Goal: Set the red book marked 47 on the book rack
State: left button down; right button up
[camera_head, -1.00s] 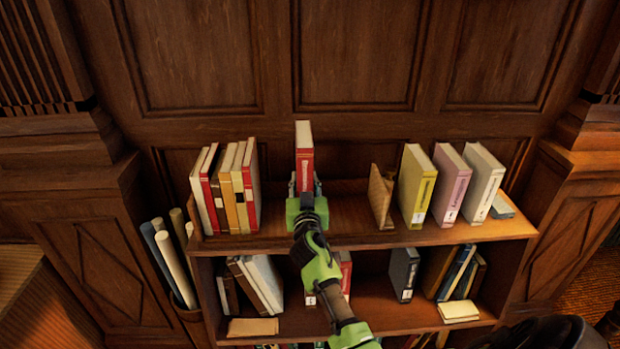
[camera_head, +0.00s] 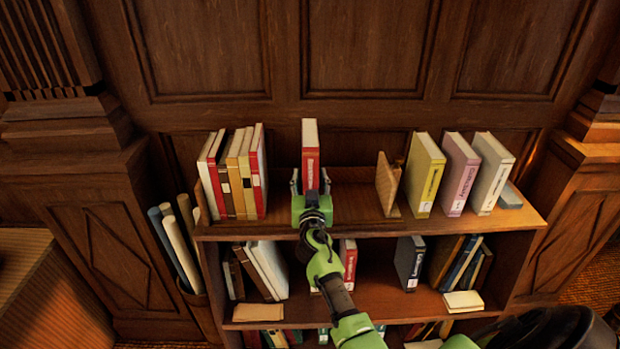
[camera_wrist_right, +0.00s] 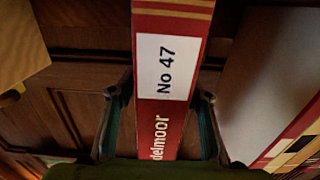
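The red book marked 47 (camera_head: 311,158) stands upright on the top shelf of the wooden book rack (camera_head: 350,205), between the left row of books and a wooden divider. Its white "No 47" label shows in the right wrist view (camera_wrist_right: 167,67). My right gripper (camera_head: 311,183) is in front of the lower part of its spine. The fingers are spread on both sides of the book, with visible gaps in the right wrist view (camera_wrist_right: 160,125). The book's bottom edge is hidden by the gripper. My left gripper is not in view.
Several red, white and tan books (camera_head: 236,175) stand left of the red book. The wooden divider (camera_head: 388,183) and yellow (camera_head: 425,176), pink (camera_head: 459,176) and white (camera_head: 492,174) books stand to the right. Bare shelf lies between book and divider. Paper rolls (camera_head: 178,245) stand at the rack's left side.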

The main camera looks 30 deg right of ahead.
jog(key=shift+r, duration=0.1)
jog(key=b+v, duration=0.2)
jog(key=v, duration=1)
jog(key=shift+s, duration=0.1)
